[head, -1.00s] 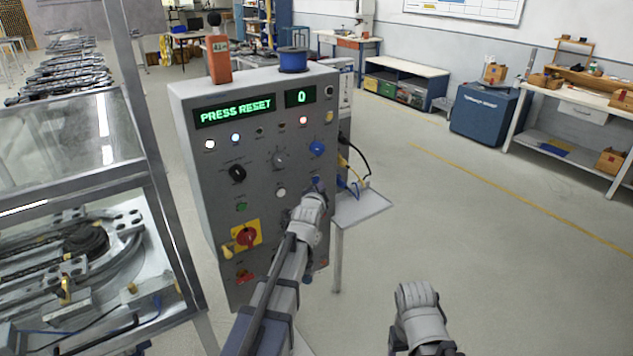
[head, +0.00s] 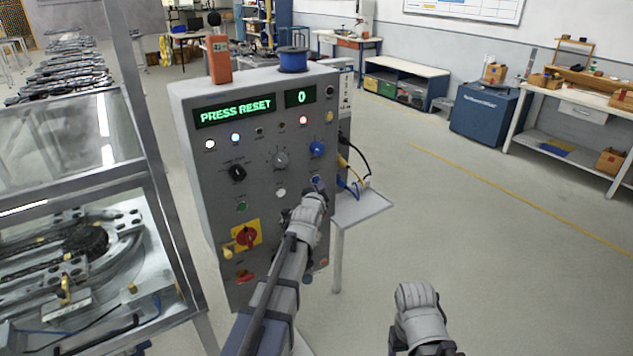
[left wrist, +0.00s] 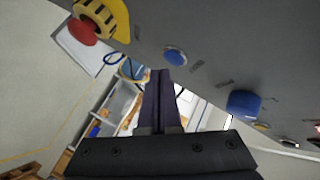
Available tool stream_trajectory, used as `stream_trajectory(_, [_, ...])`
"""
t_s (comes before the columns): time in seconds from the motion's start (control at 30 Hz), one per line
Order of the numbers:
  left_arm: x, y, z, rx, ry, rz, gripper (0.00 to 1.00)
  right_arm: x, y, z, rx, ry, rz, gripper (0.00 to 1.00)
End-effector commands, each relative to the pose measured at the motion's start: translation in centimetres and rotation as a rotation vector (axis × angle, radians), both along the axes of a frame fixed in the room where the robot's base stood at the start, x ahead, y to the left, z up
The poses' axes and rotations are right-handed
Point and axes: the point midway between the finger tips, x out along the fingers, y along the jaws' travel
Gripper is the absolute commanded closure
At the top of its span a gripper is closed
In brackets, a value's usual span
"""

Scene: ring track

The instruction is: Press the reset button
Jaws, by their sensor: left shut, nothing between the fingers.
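The grey control cabinet (head: 262,140) stands ahead of me. Its green display (head: 235,110) reads "PRESS RESET", and a smaller one (head: 300,96) reads "0". A round blue button (left wrist: 175,56) shows in the left wrist view, just beyond my left fingertips; its label is not readable. In the head view this blue button (head: 316,180) is partly hidden by my left gripper (head: 319,188). My left gripper is shut and empty, close to the panel face; I cannot tell whether it touches the button.
A blue knob (head: 317,148), a black knob (head: 237,173) and a red-yellow switch (head: 246,235) are on the panel. A side shelf (head: 362,207) with cables juts out to its right. A framed glass enclosure (head: 75,140) stands left. The floor to the right is open.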

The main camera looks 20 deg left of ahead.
Motion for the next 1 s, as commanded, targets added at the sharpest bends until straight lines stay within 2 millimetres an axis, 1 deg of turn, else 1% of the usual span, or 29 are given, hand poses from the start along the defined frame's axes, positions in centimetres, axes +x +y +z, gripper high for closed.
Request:
stream_trajectory(0.73, [0.02, 0.02, 0.01, 0.000, 0.000, 0.000, 1.00, 0.00, 0.00, 0.00, 0.000, 0.000, 0.000, 0.30])
stream_trajectory(1.0, [0.52, 0.60, 0.02, 0.000, 0.000, 0.000, 1.00, 0.00, 0.00, 0.02, 0.000, 0.000, 0.000, 0.30])
